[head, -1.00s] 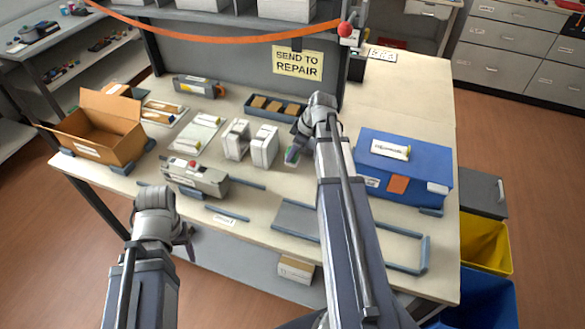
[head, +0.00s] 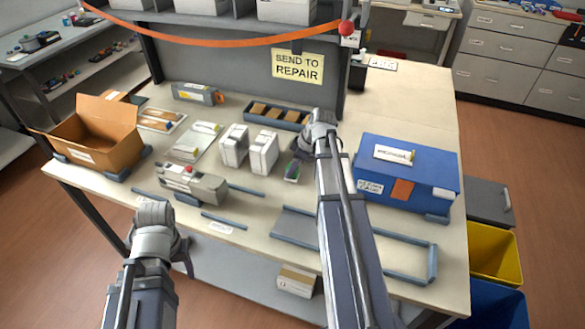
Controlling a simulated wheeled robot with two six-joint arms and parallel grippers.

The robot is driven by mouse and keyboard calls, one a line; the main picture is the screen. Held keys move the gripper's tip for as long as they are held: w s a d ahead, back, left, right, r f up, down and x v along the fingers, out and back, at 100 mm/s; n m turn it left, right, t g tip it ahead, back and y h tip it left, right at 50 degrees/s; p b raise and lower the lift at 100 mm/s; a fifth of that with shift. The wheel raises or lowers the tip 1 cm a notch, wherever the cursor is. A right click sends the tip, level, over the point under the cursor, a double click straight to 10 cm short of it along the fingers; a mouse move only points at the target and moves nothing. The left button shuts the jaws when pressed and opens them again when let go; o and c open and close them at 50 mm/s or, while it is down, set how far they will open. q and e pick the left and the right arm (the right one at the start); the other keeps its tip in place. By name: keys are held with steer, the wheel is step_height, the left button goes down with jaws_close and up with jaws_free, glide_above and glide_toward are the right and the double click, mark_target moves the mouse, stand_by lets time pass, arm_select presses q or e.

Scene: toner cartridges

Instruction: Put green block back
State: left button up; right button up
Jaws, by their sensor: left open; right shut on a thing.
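My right gripper (head: 297,166) is over the middle of the bench, just right of two white upright boxes. I cannot tell whether the block touches the bench top. My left gripper (head: 184,262) is open and empty in front of the bench's near edge, its fingers pointing down and partly hidden by its wrist.
Two white boxes (head: 264,154) stand left of my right gripper. A dark tray with brown blocks (head: 278,113) lies behind it. A blue case (head: 425,172) is at the right, a grey device (head: 193,185) and an open cardboard box (head: 100,140) at the left. An empty framed area (head: 405,250) lies in front.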

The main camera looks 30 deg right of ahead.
steer(key=o, duration=1.2)
steer(key=shift+f, duration=0.1)
steer(key=shift+r, duration=0.2)
steer(key=shift+s+d+r+p, duration=0.15)
steer(key=shift+r+p, duration=0.4)
steer(key=shift+p, duration=0.3)
steer(key=p+v, duration=1)
steer(key=shift+s+r, duration=0.15)
steer(key=shift+r, duration=0.25)
steer(key=s+a+m+g+h, duration=0.1)
steer(key=s+a, duration=0.3)
steer(key=a, duration=0.7)
steer(key=s+a+f+m+g+h, duration=0.1)
steer(key=s+a, duration=0.3)
steer(key=a, duration=0.7)
steer(key=s+a+m+g+h, duration=0.1)
steer(key=s+a, duration=0.4)
steer(key=a, duration=0.6)
steer(key=shift+a+f+m+g+h, duration=0.2)
steer(key=shift+f+m+g+h, duration=0.1)
steer(key=shift+m+h, duration=0.4)
